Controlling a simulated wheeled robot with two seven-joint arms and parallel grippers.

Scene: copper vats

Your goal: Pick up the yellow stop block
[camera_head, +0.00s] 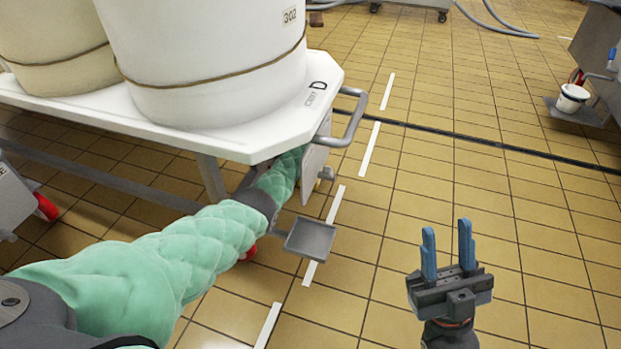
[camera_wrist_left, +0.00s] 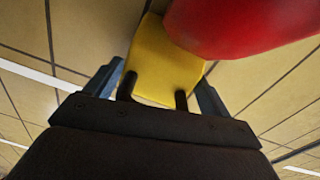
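The yellow stop block (camera_wrist_left: 163,62) shows in the left wrist view, against a red rounded thing that looks like a wheel (camera_wrist_left: 235,25). My left gripper (camera_wrist_left: 158,88) has its fingers spread, one on each side of the block's near part. I cannot tell whether they touch it. In the head view my left arm reaches under the white cart top, and its gripper is hidden there. My right gripper (camera_head: 447,228) is open and empty, with blue fingers pointing up above the tiled floor.
The white cart top (camera_head: 262,143) bears large white vats (camera_head: 210,55). A grey rail handle (camera_head: 352,115) sticks out at its corner. A grey square plate (camera_head: 310,238) is beside my left forearm. A small white bucket (camera_head: 572,97) stands at far right. The floor at centre right is clear.

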